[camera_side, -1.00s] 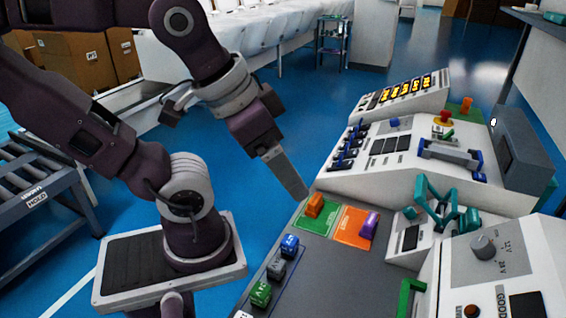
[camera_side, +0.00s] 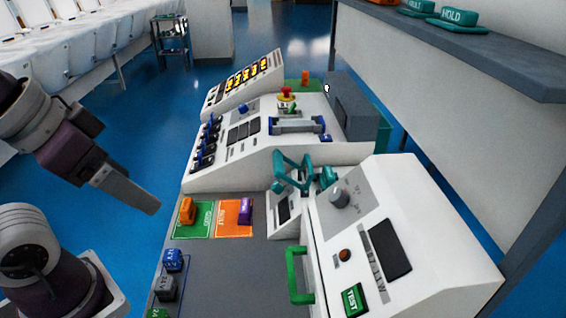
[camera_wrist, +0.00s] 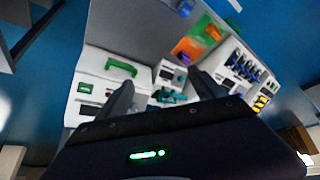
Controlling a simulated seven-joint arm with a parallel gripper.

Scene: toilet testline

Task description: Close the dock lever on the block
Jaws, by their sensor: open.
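The teal dock lever (camera_side: 292,172) is a bent frame standing raised on the small white dock with a dark display (camera_side: 284,210), right of the purple block. The dock's teal parts also show between my fingers in the wrist view (camera_wrist: 170,97), partly hidden. An orange block (camera_side: 187,210) sits on a green pad, and a purple block (camera_side: 245,210) sits on an orange pad. I cannot tell whether a block is in the dock. My gripper (camera_side: 152,206) is open and empty, left of the pads and apart from the dock; its fingers also show in the wrist view (camera_wrist: 163,90).
A green handle (camera_side: 297,275) and a white console with a knob (camera_side: 339,196) stand near the dock. A console with switches and a grey handle (camera_side: 297,125) lies behind. Blue, grey and green blocks line the grey table's left edge. Blue floor is open at left.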

